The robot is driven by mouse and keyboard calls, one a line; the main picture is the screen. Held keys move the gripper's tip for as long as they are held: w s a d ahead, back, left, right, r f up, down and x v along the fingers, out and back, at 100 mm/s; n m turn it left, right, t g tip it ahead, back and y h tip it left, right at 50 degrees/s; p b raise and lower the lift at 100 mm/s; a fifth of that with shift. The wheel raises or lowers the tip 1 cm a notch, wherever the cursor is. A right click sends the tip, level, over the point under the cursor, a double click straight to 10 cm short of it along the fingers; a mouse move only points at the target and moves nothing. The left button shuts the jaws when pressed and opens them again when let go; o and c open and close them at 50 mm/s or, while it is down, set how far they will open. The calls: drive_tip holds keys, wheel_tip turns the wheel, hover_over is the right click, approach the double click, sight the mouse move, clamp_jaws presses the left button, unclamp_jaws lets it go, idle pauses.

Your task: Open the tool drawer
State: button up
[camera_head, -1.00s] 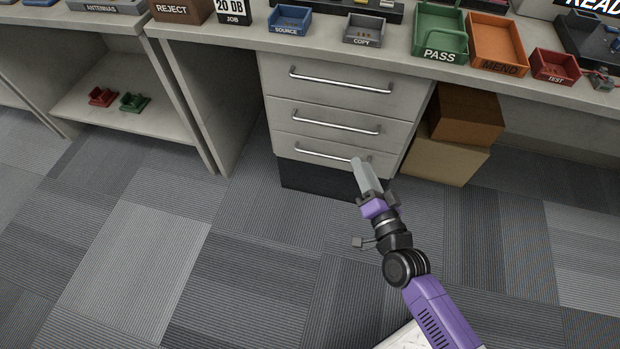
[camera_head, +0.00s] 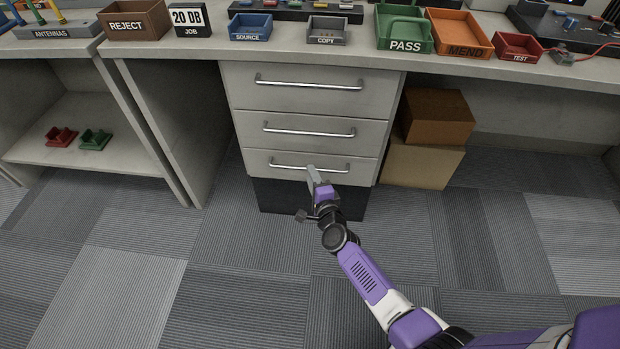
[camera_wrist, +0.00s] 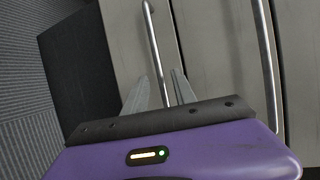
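A grey drawer unit hangs under the bench with three shut drawers: top (camera_head: 310,100), middle (camera_head: 310,143) and bottom (camera_head: 262,170). None carries a readable label, so I cannot tell which is the tool drawer. Each has a long metal bar handle. My gripper (camera_head: 312,174) is at the bottom drawer's handle (camera_head: 290,167), near its middle. In the wrist view my gripper (camera_wrist: 160,92) has its two fingers apart, with the bottom handle (camera_wrist: 151,35) running between them. Contact cannot be told. The middle drawer's handle (camera_wrist: 267,70) shows at the right there.
Cardboard boxes (camera_head: 422,163) stand right of the drawers. A bench leg panel (camera_head: 185,140) stands left, beside a shelf (camera_head: 85,155) with red and green parts. Trays line the benchtop (camera_head: 290,53). Carpeted floor (camera_head: 220,270) in front is clear.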

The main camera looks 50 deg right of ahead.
drive_tip(key=shift+b+x, duration=0.3)
drive_tip(key=shift+x, duration=0.55)
drive_tip(key=shift+d, duration=0.1)
drive_tip(key=shift+c, duration=0.3)
clamp_jaws()
idle(0.5)
